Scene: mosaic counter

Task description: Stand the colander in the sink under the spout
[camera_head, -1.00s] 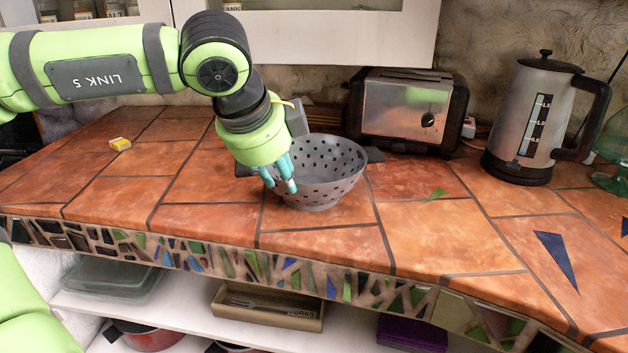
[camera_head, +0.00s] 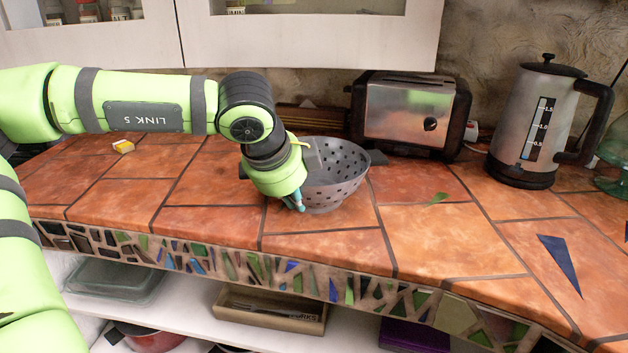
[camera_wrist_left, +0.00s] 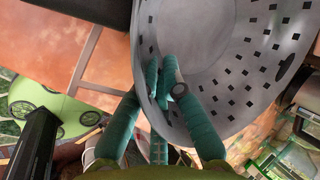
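The grey colander (camera_head: 345,180), a bowl with square holes, stands upright on the tiled counter in front of the toaster. My left gripper (camera_head: 298,202) is low at its left front side, and its green body covers part of the bowl's left wall. In the left wrist view the colander (camera_wrist_left: 235,60) fills the upper right. The teal fingers of the left gripper (camera_wrist_left: 162,85) are at its rim, with at least one finger over the inner wall. I cannot tell whether they pinch the wall. My right gripper, the sink and the spout are not in view.
A toaster (camera_head: 405,115) stands close behind the colander and a kettle (camera_head: 540,120) at the right. A small yellow box (camera_head: 123,146) lies at the left. The counter (camera_head: 430,235) is mostly clear in front and to the right. A shelf runs below.

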